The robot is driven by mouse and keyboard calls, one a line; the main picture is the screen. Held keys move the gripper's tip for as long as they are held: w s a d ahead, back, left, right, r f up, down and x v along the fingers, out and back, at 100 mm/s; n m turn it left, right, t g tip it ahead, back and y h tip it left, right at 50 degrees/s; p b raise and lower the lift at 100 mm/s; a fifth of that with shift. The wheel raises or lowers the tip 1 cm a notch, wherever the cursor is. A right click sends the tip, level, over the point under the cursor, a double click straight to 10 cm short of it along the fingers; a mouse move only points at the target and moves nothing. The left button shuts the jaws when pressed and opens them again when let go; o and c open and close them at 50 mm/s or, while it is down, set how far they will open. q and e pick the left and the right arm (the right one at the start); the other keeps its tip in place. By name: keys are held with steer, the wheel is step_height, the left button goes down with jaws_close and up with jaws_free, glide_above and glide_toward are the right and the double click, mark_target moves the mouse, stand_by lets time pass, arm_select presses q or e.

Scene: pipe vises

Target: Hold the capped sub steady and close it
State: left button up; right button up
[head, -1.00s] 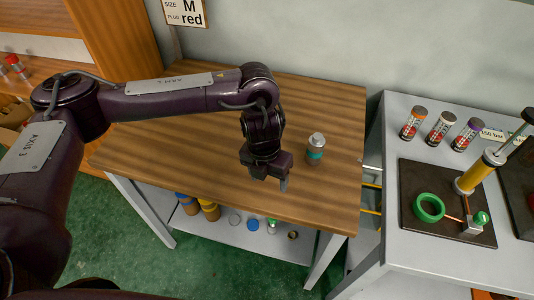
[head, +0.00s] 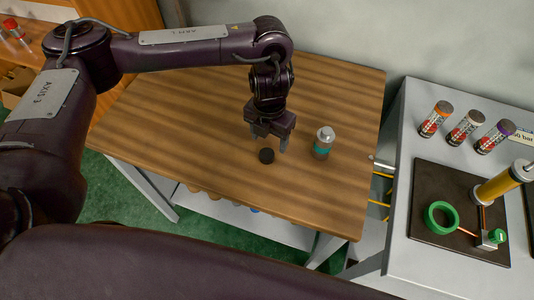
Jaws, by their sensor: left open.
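The sub (head: 322,145) appears to be the small grey cylinder with a teal band and a pale top. It stands upright on the wooden table (head: 200,110), right of my left gripper. A small black round piece (head: 266,156), like a cap, lies on the table just below the fingers. My left gripper (head: 270,142) points down, its fingers apart, with nothing seen between them. It is apart from the sub. My right gripper is out of view.
A grey bench (head: 395,235) on the right holds several labelled cylinders (head: 467,127) and a dark board (head: 430,180) with a green ring (head: 441,217) and a yellow cylinder (head: 500,184). The left part of the wooden table is clear.

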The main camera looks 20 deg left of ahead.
mark_target(267, 153)
arm_select(q)
steer(key=shift+f, duration=1.05)
steer(key=f, duration=0.3)
steer(key=shift+s+a+f, duration=0.15)
steer(key=shift+a+f, duration=0.1)
steer(key=shift+f, duration=0.45)
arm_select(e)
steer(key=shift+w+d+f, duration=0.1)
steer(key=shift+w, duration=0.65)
arm_select(q)
steer(key=c, duration=1.1)
steer(key=shift+o, duration=0.2)
steer(key=shift+r, duration=0.15)
